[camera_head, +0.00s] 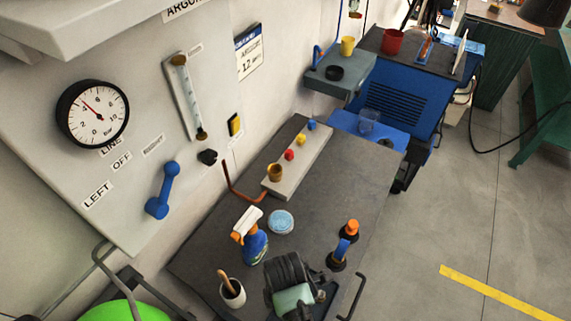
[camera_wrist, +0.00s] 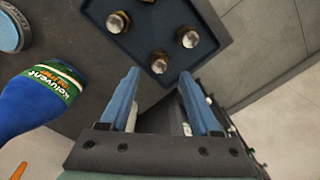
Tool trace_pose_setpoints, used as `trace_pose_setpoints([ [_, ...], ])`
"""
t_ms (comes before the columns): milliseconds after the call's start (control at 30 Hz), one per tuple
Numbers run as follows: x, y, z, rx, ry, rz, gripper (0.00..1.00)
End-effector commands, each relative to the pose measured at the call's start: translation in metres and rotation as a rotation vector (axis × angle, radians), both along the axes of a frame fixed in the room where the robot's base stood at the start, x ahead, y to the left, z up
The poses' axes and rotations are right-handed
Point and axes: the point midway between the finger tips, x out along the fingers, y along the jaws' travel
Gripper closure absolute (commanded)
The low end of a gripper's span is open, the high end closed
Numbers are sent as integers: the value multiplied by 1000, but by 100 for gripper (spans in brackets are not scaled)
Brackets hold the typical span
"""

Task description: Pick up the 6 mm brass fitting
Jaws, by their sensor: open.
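Several brass fittings with silvery domed tops stand in a dark blue tray (camera_wrist: 212,50) in the wrist view. One fitting (camera_wrist: 159,62) is nearest my gripper, just beyond and between the fingertips. Another (camera_wrist: 187,37) is to its right, one (camera_wrist: 118,22) is at the upper left, and one is cut by the top edge. No size mark is legible, so I cannot tell which is 6 mm. My gripper (camera_wrist: 160,75) is open, with its two blue fingers apart and nothing between them. In the head view my arm hides the fittings.
A spray bottle (camera_head: 251,237) and a blue round tin (camera_head: 281,222) stand left of my arm on the grey bench (camera_head: 325,190). A white cup (camera_head: 232,292) holds a wooden handle. A blue and orange item (camera_head: 345,246) stands at right. The bench middle is mostly clear.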

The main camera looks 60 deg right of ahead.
Motion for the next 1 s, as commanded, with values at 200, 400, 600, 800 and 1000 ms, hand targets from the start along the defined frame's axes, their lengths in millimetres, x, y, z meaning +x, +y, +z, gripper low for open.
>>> trace_pose_setpoints([
  [200,0,-1,-27,2,2,-1,37],
  [400,-1,-1,-41,1,1,-1,37],
  [600,0,-1,-41,0,0,-1,37],
  [800,0,-1,-41,0,0,-1,69],
  [1000,0,-1,-41,0,0,-1,100],
])
